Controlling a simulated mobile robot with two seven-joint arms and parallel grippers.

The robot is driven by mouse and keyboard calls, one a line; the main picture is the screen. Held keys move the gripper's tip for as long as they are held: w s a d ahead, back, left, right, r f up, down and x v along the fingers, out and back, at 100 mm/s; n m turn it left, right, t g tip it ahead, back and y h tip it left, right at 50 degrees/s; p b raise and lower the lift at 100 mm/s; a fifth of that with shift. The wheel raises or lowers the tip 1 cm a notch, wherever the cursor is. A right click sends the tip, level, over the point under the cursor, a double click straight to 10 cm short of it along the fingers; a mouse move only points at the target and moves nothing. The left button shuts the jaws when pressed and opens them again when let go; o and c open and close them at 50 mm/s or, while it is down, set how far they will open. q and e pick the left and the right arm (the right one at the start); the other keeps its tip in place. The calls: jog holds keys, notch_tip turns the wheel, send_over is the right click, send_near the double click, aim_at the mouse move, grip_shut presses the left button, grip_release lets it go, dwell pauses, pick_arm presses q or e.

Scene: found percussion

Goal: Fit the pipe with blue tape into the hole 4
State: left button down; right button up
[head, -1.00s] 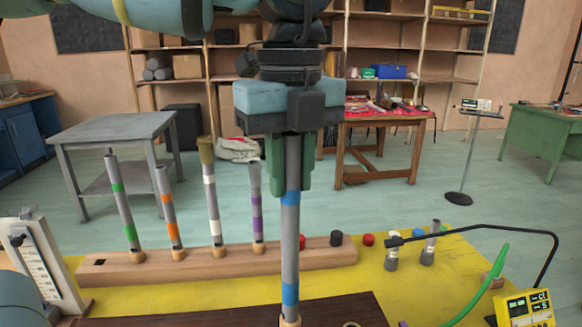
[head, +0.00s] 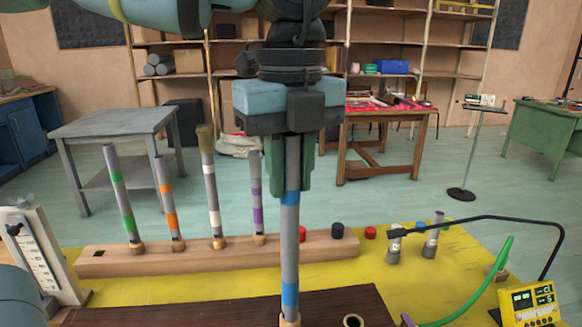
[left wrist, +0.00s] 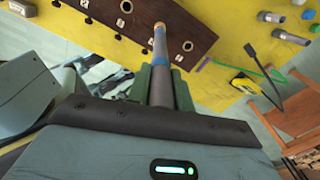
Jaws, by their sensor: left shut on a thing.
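My left gripper (head: 290,182) is shut on the grey pipe with blue tape (head: 289,245), which hangs upright with two blue bands. In the left wrist view the pipe (left wrist: 161,65) runs out from between the green fingers to a tan-ringed end over the dark brown board. The board (head: 225,308) lies at the bottom of the head view, with one ringed hole (head: 353,321) right of the pipe. The left wrist view shows several holes in the board (left wrist: 200,32). I cannot tell which is hole 4, or whether the pipe's end is in a hole. My right gripper is not in view.
Behind, a wooden rack (head: 110,266) holds pipes with green, orange, white and purple tape. Short grey cylinders (head: 432,243) and a black bent arm (head: 480,218) stand right, near a yellow meter (head: 530,303). A white scale panel (head: 38,260) stands left.

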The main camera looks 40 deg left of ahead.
aim_at(290, 134)
pick_arm(q)
jog(key=shift+f+b, duration=0.35)
jog(key=shift+f, duration=0.15)
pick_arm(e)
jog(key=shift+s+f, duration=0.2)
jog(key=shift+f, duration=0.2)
pick_arm(q)
jog(key=c, duration=1.2)
grip_release()
jog(key=shift+o, duration=0.2)
jog(key=shift+r, duration=0.1)
notch_tip(290, 134, up, 3)
jog(key=shift+r, duration=0.15)
notch_tip(290, 134, up, 4)
jog(key=shift+f+p, duration=0.2)
jog(key=shift+p, duration=0.3)
jog(key=shift+r, duration=0.45)
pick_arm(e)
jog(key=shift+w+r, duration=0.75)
